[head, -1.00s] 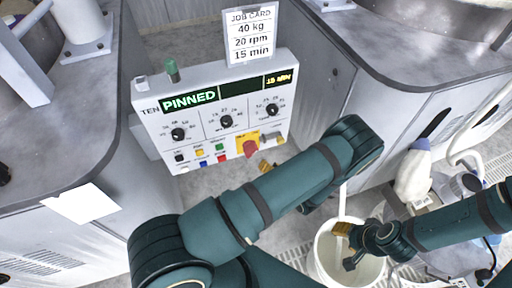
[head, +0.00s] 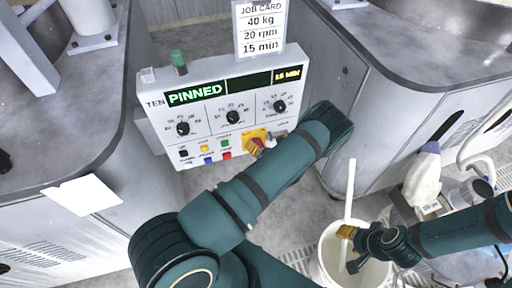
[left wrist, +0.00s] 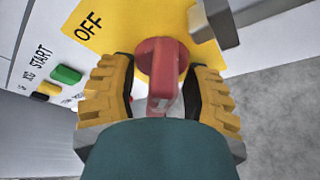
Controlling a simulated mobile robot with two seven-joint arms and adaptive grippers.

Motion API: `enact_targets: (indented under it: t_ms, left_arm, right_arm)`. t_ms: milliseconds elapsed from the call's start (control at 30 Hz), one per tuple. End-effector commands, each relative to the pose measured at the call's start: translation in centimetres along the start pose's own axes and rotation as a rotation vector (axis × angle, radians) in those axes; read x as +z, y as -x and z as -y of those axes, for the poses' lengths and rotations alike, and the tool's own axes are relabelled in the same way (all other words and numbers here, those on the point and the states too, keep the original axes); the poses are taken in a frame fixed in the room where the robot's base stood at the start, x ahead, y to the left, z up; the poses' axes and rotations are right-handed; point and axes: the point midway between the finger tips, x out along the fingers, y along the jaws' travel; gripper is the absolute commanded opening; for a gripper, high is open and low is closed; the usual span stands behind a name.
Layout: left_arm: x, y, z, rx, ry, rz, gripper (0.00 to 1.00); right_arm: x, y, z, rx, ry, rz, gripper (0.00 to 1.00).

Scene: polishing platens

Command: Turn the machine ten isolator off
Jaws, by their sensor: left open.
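The machine ten panel (head: 215,121) reads "TEN" and shows "PINNED" in green. Its isolator is a red rotary handle (left wrist: 163,75) on a yellow plate (left wrist: 108,25) with the word OFF at upper left. In the left wrist view the handle's grip bar points down the picture, away from OFF. My left gripper (left wrist: 155,95) is open, with one yellow finger on each side of the red handle. My right gripper (head: 349,248) is over the white bucket, away from the panel.
Green START button (left wrist: 67,74) lies left of the isolator, and a grey metal bracket (left wrist: 215,22) juts out close at its upper right. The job card (head: 260,28) stands above the panel. A white bucket (head: 328,272) and a white bottle (head: 422,180) are at right.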

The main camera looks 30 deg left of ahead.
Motion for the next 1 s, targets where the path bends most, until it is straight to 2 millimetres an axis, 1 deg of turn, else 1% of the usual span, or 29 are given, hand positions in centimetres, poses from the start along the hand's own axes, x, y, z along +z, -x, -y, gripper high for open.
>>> enact_targets:
  t_ms: [100, 133, 167, 200, 267, 300, 733, 867, 1000]
  left_arm:
    - [0.0, 0.0, 0.0, 0.000, 0.000, 0.000, 0.48]
    - [0.0, 0.0, 0.0, 0.000, 0.000, 0.000, 0.51]
    - [0.0, 0.0, 0.0, 0.000, 0.000, 0.000, 0.40]
    - [0.0, 0.0, 0.0, 0.000, 0.000, 0.000, 0.26]
    - [0.0, 0.0, 0.0, 0.000, 0.000, 0.000, 0.05]
    - [0.0, 0.0, 0.0, 0.000, 0.000, 0.000, 0.00]
    - [0.0, 0.0, -0.1, -0.008, 0.021, -0.001, 0.00]
    - [0.0, 0.0, -0.1, -0.027, 0.065, -0.002, 0.00]
    - [0.0, 0.0, -0.2, -0.060, 0.147, -0.001, 0.00]
  right_arm:
    - [0.0, 0.0, 0.0, 0.000, 0.000, 0.000, 0.47]
    - [0.0, 0.0, 0.0, 0.000, 0.000, 0.000, 0.47]
    - [0.0, 0.0, 0.0, 0.000, 0.000, 0.000, 0.47]
    - [0.0, 0.0, 0.0, 0.000, 0.000, 0.000, 0.47]
    - [0.0, 0.0, 0.0, 0.000, 0.000, 0.000, 0.47]
    - [0.0, 0.0, 0.0, 0.000, 0.000, 0.000, 0.47]
    - [0.0, 0.2, 0.1, 0.000, 0.000, 0.001, 0.47]
    - [0.0, 0.6, 0.2, 0.000, 0.000, 0.002, 0.47]
    - [0.1, 1.1, 0.4, 0.000, -0.001, 0.005, 0.47]
